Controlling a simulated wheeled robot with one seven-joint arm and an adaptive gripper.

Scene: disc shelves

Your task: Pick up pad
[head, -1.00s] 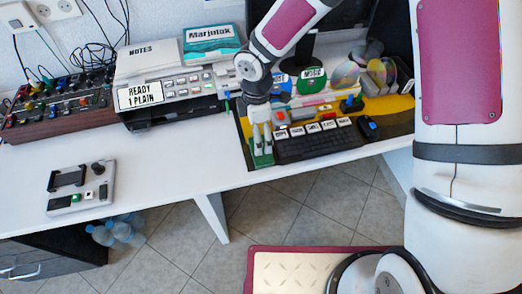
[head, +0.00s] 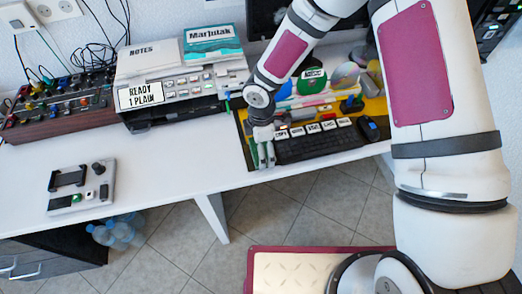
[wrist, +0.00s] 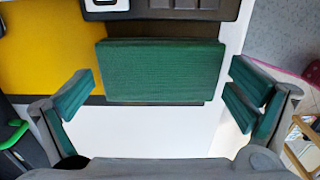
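The pad (wrist: 160,70) is a flat, dark green, ribbed rectangle. In the wrist view it lies between my two fingers, just in front of the dark keyboard's edge. My gripper (head: 263,158) is in the head view, low over the front of the desk beside the keyboard, with its fingers pointing down. In the wrist view the green-lined fingers stand apart, one left and one right of the pad, with a gap on each side. My gripper is open and empty. In the head view the fingers largely cover the pad.
The keyboard (head: 320,146) lies right of my gripper on a yellow mat (wrist: 45,45), with a mouse (head: 370,129) beyond. Discs and office items stand behind. A printer (head: 180,90) is to the left.

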